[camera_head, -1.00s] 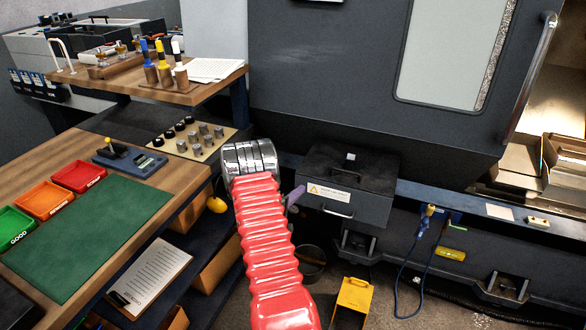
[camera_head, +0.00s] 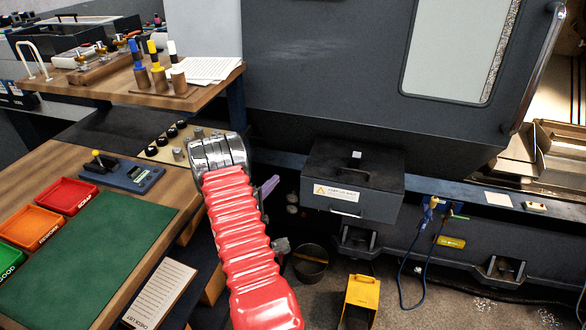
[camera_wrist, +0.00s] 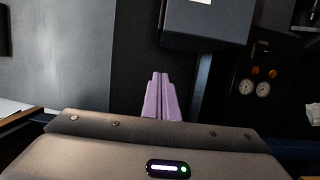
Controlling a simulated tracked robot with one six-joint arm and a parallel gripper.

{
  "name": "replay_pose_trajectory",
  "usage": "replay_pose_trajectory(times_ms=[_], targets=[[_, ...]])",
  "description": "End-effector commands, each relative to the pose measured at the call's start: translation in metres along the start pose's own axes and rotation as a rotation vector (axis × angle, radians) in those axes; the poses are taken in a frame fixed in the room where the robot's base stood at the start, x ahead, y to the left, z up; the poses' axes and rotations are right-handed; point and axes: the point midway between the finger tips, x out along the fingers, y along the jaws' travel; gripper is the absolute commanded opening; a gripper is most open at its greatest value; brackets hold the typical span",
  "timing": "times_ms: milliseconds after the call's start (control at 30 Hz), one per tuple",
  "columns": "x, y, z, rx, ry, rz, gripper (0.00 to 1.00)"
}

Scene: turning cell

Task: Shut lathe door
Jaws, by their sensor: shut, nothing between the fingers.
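The lathe door (camera_head: 375,60) is a dark grey panel with a pale window (camera_head: 460,50). It stands at the left of the lathe opening, and the bright inside shows to its right, so the door is open. Its long metal handle (camera_head: 540,65) runs along its right edge. My gripper (camera_head: 268,187) shows in the head view as a small purple tip beside my red arm, left of and below the door and well apart from the handle. In the wrist view my gripper (camera_wrist: 160,95) has its two purple fingers together, with nothing between them. The handle is not seen there.
A grey box (camera_head: 350,185) juts out below the door, close right of my gripper. A wooden bench (camera_head: 60,165) with bins and a green mat is at the left. A yellow container (camera_head: 362,295) and a dark bucket (camera_head: 310,265) stand on the floor.

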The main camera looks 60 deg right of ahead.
Motion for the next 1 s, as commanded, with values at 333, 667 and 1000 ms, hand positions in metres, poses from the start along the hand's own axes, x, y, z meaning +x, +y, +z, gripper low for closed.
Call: replay_pose_trajectory(times_ms=[333, 667, 1000], targets=[[0.006, 0.000, 0.009, 0.000, -0.016, 0.000, 0.00], [0.029, -0.001, 0.013, 0.000, -0.022, -0.001, 0.00], [0.079, -0.001, 0.014, 0.001, -0.023, 0.000, 0.00]])
